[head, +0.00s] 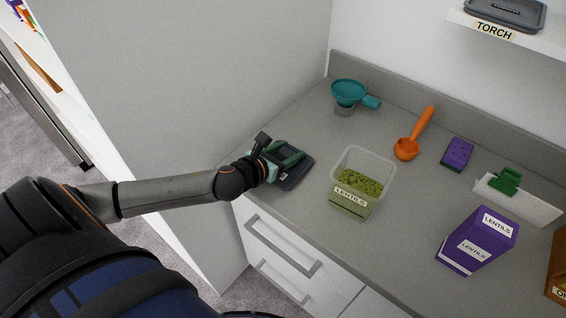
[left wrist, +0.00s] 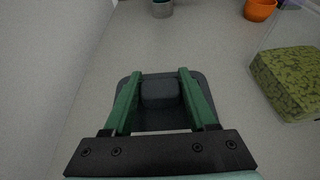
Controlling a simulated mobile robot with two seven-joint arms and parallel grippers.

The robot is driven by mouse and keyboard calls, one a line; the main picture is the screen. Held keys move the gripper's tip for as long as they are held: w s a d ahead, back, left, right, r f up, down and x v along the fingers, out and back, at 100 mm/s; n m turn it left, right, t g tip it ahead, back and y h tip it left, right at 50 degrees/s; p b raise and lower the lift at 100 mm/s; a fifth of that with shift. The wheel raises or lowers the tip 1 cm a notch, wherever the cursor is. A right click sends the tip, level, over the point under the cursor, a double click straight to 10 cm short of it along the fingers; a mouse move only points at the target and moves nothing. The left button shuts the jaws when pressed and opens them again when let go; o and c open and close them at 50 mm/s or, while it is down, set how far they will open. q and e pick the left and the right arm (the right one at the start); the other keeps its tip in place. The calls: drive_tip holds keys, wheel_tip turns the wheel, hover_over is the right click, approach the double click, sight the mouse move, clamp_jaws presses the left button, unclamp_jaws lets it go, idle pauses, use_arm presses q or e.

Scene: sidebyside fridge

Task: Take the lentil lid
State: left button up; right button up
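The dark grey lid (head: 292,177) lies on the counter at its left front, left of the clear container of green lentils (head: 352,206) labelled LENTILS. In the left wrist view the lid (left wrist: 158,119) has a raised block-like handle (left wrist: 160,94) in its middle. My left gripper (head: 286,160) is over the lid. Its two green fingers (left wrist: 159,88) are spread, one on each side of the handle, with little room between. Whether they touch it is hard to tell. The container also shows at the right of the left wrist view (left wrist: 290,80). My right gripper is not in view.
A teal funnel (head: 349,92), an orange scoop (head: 413,136), a purple sponge (head: 458,153) and a green clip (head: 506,180) lie farther back. A purple lentil box (head: 477,241) stands front right. A grey wall (head: 210,110) rises left of the counter.

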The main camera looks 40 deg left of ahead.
use_arm(q)
clamp_jaws()
drive_tip(key=shift+a+r, duration=0.1)
drive_tip(key=shift+r, duration=0.05)
idle(0.4)
